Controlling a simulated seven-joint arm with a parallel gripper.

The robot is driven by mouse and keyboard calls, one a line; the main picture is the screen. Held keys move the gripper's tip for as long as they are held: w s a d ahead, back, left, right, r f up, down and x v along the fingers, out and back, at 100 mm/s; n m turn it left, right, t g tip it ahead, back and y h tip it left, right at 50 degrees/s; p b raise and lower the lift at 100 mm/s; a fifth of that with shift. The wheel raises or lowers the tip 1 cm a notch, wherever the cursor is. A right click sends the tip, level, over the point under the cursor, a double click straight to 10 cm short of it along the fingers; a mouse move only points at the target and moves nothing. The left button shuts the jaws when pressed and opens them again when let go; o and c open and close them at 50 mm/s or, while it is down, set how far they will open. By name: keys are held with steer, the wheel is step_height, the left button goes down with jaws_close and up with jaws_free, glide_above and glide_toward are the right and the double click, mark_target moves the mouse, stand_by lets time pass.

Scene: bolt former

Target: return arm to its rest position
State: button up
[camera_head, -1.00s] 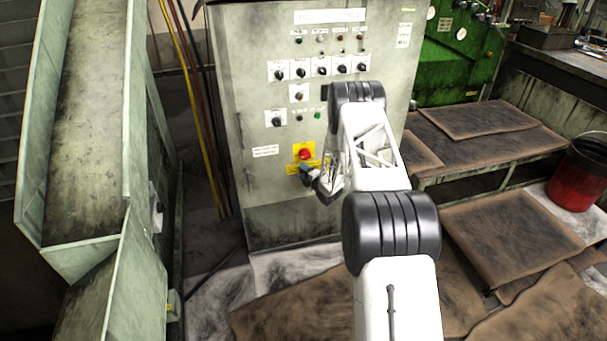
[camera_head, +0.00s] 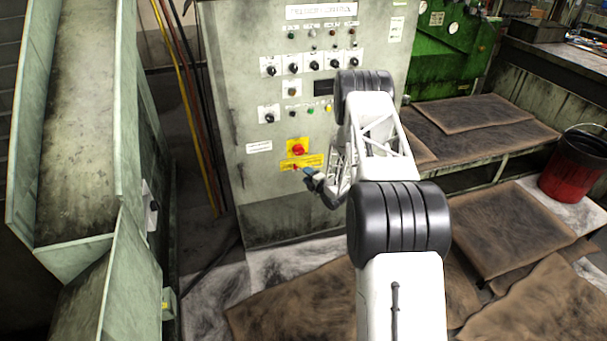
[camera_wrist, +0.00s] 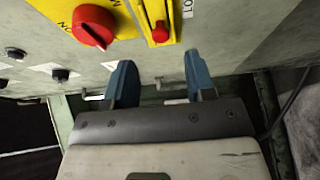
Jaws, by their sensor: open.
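My gripper (camera_wrist: 160,82) shows in the wrist view with its two blue fingers apart and nothing between them. In the head view my gripper (camera_head: 308,172) is small, in front of the lower part of the control cabinet (camera_head: 290,217), beside a yellow plate (camera_head: 312,161). A red rotary knob on a yellow backing (camera_head: 298,149) sits just above it. In the wrist view the red knob (camera_wrist: 93,25) is at the upper left, and a red piece on a yellow plate (camera_wrist: 160,32) lies beyond the fingertips. I cannot tell whether the fingers touch the panel.
The cabinet carries several black selector knobs (camera_head: 293,69). A green-grey chute (camera_head: 85,130) stands at the left. At the right are a low bench with brown mats (camera_head: 480,122), a red bucket (camera_head: 572,172) and a green machine (camera_head: 450,50). Brown sheets (camera_head: 290,310) lie on the floor.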

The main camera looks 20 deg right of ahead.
steer(key=shift+s+d, duration=0.1)
steer(key=shift+s, duration=0.2)
stand_by(0.4)
